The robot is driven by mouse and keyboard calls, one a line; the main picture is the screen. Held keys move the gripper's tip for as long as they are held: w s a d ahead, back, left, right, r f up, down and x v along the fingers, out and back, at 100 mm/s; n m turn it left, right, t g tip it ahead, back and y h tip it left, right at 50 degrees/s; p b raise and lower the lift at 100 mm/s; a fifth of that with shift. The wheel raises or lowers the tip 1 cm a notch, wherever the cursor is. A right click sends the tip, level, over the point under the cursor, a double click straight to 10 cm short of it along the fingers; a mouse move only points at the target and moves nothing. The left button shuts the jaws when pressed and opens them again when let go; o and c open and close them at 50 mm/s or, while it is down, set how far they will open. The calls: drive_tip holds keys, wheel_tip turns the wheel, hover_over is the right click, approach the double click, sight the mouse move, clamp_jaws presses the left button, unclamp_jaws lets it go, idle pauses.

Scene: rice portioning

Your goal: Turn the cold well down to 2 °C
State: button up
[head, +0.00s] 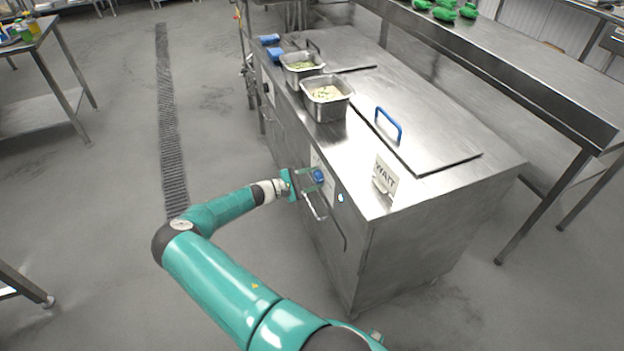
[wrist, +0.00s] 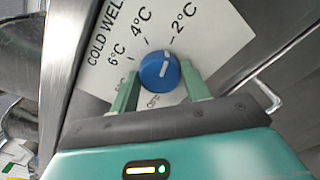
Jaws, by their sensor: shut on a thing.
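The cold well dial is a round blue knob (wrist: 159,72) with a white pointer line, on a white label (wrist: 98,78) marked OFF, 6°C, 4°C and 2°C. In the wrist view the pointer aims up and slightly right, close to the 2°C tick; exact alignment is hard to tell. My gripper (wrist: 161,84) has one green finger on each side of the knob and is shut on it. In the head view my gripper (head: 308,180) is at the front of the steel cold well counter (head: 420,240), at the blue knob (head: 318,175).
A curved metal handle (head: 314,207) sits just below the dial. A WAIT sign (head: 385,174) stands on the counter corner. Two steel pans (head: 327,108) of food and a lid with a blue handle (head: 389,124) are on top.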

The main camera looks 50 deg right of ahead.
drive_tip(key=shift+m, duration=0.6)
drive_tip(key=o, duration=1)
drive_tip(key=v, duration=1.4)
